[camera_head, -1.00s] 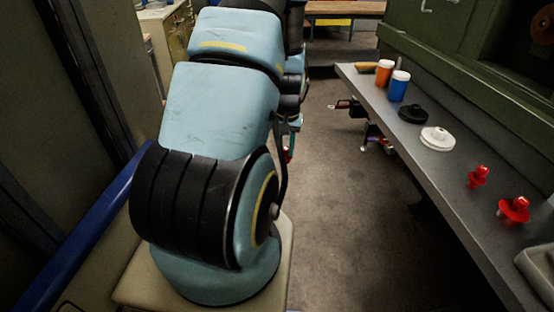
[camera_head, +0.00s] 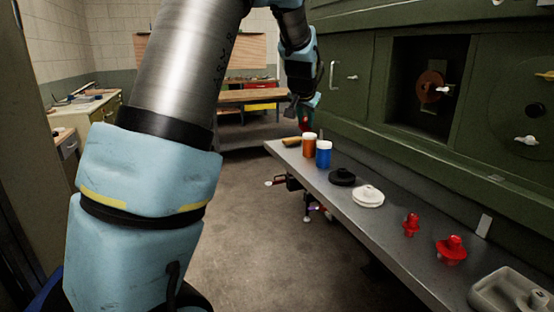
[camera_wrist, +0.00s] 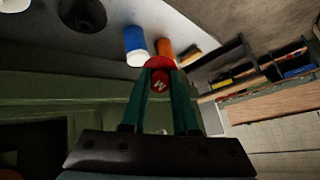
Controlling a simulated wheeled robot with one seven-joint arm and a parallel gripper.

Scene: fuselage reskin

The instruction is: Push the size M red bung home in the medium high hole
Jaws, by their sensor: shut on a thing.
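My gripper (camera_wrist: 160,92) shows in the wrist view with its two teal fingers closed on a red bung (camera_wrist: 160,78) that has a white letter M on it. The bung sits between the fingertips, its wider red rim at the far end. I cannot pick out the medium high hole in either view.
A grey shelf (camera_head: 385,232) runs along the green panelled wall (camera_head: 355,100). On it stand an orange pot (camera_head: 309,146), a blue pot (camera_head: 324,155), a black disc (camera_head: 342,177), a white disc (camera_head: 368,197), two other red bungs (camera_head: 411,224) (camera_head: 451,250) and a grey tray (camera_head: 510,290).

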